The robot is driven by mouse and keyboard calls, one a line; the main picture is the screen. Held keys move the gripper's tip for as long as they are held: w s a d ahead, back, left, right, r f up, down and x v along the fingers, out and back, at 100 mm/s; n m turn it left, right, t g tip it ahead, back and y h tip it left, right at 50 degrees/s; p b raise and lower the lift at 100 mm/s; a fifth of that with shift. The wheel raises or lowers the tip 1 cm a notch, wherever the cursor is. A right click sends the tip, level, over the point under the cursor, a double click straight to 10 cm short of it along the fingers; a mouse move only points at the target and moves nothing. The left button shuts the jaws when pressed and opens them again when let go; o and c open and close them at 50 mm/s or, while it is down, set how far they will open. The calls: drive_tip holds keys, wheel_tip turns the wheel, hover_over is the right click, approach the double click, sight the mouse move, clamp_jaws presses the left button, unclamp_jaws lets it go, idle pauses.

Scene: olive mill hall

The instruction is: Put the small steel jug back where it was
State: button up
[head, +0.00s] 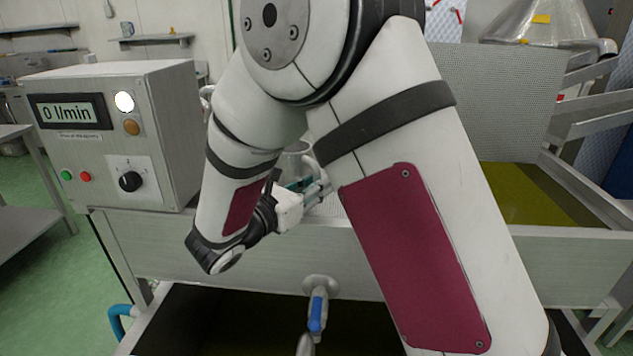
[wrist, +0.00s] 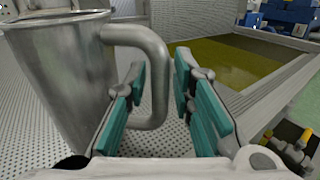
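The small steel jug (wrist: 62,75) stands upright on a perforated metal surface (wrist: 172,140), at the left of the wrist view. Its handle (wrist: 157,85) sticks out to the right, towards my gripper (wrist: 161,70). My gripper is open, with its teal-padded fingers apart. In the head view my arm hides most of the jug; a bit of grey metal (head: 297,149) shows behind my gripper (head: 318,188).
A control box (head: 112,135) reading 0 l/min stands at the left. A basin of yellow-green liquid (head: 525,193) lies to the right, behind a metal rim. A tap with a blue handle (head: 316,312) sticks out of the front panel, above a dark lower tank (head: 200,320).

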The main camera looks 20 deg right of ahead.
drive_tip(key=shift+r, duration=0.1)
drive_tip(key=shift+a+r, duration=0.1)
drive_tip(key=shift+a, duration=0.05)
drive_tip(key=v, duration=1.2)
drive_tip(key=s+d+r+m+g+y, duration=0.35)
drive_tip(key=s+d+m+g, duration=0.75)
drive_tip(key=s+d, duration=0.5)
drive_tip(key=s+a+f+m+t+y, duration=0.2)
drive_tip(key=s+m+y, duration=0.7)
drive_tip(key=m, duration=0.5)
drive_tip(key=shift+s+a+t+y, duration=0.4)
drive_tip(key=shift+a+t+y, duration=0.35)
drive_tip(key=shift+t+y, duration=0.45)
drive_tip(key=shift+f, duration=0.15)
